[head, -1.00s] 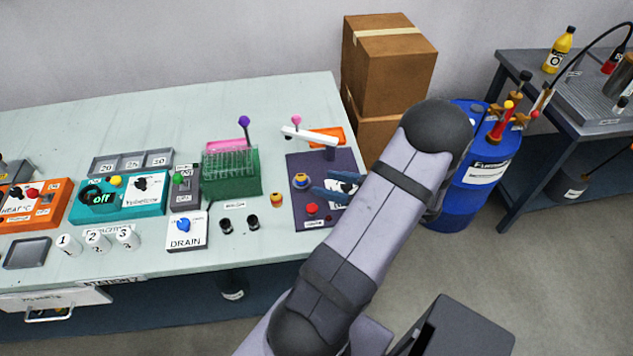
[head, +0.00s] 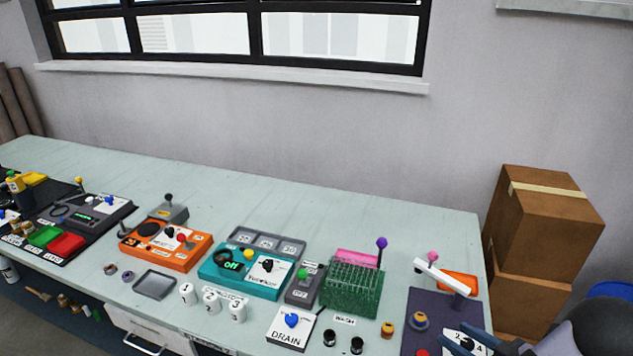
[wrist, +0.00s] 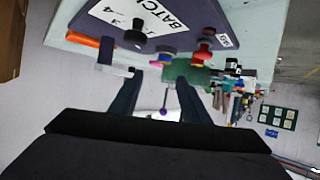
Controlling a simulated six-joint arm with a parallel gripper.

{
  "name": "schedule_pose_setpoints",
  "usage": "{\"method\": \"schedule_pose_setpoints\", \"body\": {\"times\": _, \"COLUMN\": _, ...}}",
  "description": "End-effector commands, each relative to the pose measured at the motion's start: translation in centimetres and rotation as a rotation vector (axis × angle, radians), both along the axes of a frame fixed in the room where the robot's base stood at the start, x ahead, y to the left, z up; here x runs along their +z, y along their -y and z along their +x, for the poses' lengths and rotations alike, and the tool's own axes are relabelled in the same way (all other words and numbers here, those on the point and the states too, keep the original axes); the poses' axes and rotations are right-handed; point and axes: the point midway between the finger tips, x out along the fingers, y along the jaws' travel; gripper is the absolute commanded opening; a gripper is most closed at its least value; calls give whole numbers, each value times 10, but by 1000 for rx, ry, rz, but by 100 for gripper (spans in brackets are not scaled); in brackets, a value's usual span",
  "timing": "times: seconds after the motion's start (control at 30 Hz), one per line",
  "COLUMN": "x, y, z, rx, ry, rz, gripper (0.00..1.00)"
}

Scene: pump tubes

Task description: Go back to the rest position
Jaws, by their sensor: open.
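My gripper (head: 466,341) shows at the lower right of the head view, partly cut off by the bottom edge, over or in front of the dark purple panel (head: 424,306). In the wrist view my gripper (wrist: 160,82) has two dark blue fingers spread apart. I see nothing held between them. The bench appears upside down there, with the panel (wrist: 190,14) and its "BATCH" label at the top. The green tube rack (wrist: 186,70) shows beyond the fingers. Part of my arm fills the head view's bottom right corner.
The green rack (head: 352,288), purple-knobbed lever (head: 381,246) and white-armed lever (head: 442,277) stand near the panel. DRAIN box (head: 291,327), teal box (head: 247,274) and orange box (head: 165,245) lie further left. Cardboard boxes (head: 545,225) stand right of the bench.

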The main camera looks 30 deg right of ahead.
Motion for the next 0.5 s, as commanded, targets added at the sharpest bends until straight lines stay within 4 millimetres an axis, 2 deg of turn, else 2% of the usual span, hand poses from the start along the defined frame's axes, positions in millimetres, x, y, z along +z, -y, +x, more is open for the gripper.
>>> {"method": "schedule_pose_setpoints", "body": {"times": 0.27, "x": 17, "y": 17, "z": 82, "rx": -72, "ry": -185, "rz": -152, "gripper": 42}}
{"method": "schedule_pose_setpoints", "body": {"times": 0.37, "x": 27, "y": 13, "z": 113, "rx": -117, "ry": -271, "rz": -204, "gripper": 42}}
{"method": "schedule_pose_setpoints", "body": {"times": 0.5, "x": 40, "y": -11, "z": 146, "rx": -174, "ry": -386, "rz": -244, "gripper": 42}}
